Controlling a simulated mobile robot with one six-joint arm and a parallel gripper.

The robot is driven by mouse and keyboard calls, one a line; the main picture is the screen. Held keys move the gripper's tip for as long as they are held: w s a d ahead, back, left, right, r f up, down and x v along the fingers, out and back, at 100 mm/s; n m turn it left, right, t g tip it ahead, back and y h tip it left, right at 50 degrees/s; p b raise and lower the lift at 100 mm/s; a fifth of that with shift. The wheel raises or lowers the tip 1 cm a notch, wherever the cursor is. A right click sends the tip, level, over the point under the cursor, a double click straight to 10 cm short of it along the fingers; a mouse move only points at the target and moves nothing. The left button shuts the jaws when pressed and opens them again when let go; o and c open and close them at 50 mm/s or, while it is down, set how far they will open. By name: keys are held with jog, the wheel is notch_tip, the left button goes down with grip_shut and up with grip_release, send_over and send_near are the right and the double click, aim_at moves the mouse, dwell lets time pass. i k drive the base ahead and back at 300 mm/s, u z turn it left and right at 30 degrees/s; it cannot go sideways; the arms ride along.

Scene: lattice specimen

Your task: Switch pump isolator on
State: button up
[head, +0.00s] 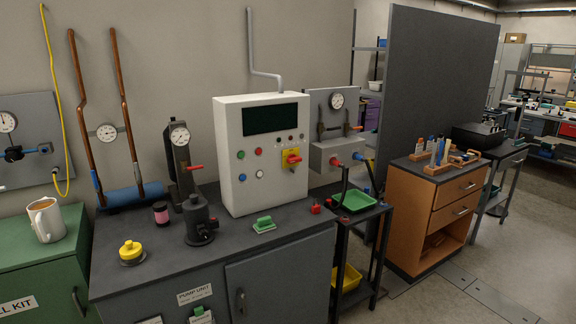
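A white control box (262,185) stands on the dark bench, against the wall. A rotary isolator with a red handle on a yellow plate (291,160) is at the right of its front face. The red handle looks roughly horizontal; its position markings are too small to read. The box also has a dark display (270,119) and several coloured buttons. My gripper is not in view.
The dark bench top (160,262) holds a black pump-like fitting (200,222), a yellow-topped knob (131,252), a pink-banded jar (160,213) and a green block (264,224). A green tray (357,202) stands on a black cart at right. Open floor lies at front right.

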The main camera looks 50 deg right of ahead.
aim_at(292, 158)
jog(key=z, duration=0.3)
jog(key=k, duration=0.9)
jog(key=z, duration=0.2)
jog(key=i, duration=0.7)
